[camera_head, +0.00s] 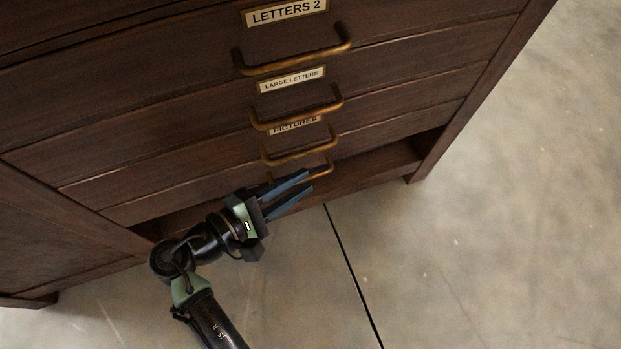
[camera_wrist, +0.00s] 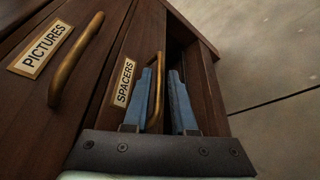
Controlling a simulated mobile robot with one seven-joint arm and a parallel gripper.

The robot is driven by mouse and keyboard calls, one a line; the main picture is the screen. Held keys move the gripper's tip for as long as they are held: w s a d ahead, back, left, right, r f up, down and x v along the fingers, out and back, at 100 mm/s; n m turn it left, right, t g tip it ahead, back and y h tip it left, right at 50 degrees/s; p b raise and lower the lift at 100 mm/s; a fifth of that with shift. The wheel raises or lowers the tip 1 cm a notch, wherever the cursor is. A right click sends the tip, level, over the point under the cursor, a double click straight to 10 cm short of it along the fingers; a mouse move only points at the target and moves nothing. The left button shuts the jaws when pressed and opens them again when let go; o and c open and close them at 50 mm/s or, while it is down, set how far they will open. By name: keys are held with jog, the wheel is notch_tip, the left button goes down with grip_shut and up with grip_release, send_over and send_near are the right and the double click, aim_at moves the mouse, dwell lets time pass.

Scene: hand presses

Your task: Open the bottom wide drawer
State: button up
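The bottom drawer (camera_wrist: 139,38) carries a SPACERS label (camera_wrist: 125,82) and looks shut. Its brass handle (camera_wrist: 157,88) also shows in the head view (camera_head: 328,172), partly hidden by my gripper. My gripper (camera_head: 310,180) reaches in from the lower left in the head view. In the wrist view its two blue fingers (camera_wrist: 163,72) are apart, with the handle between them. The handle lies close to the left finger, with a gap to the right finger; I cannot tell if they touch.
Above are the PICTURES handle (camera_head: 300,153), the LARGE LETTERS handle (camera_head: 297,114) and the LETTERS 2 handle (camera_head: 290,58). A dark open recess lies under the bottom drawer, beside a cabinet leg (camera_head: 418,172). The concrete floor (camera_head: 480,260) in front is clear.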

aim_at(310, 177)
jog(key=shift+b+x, duration=0.65)
jog(key=shift+x, duration=1.05)
grip_shut()
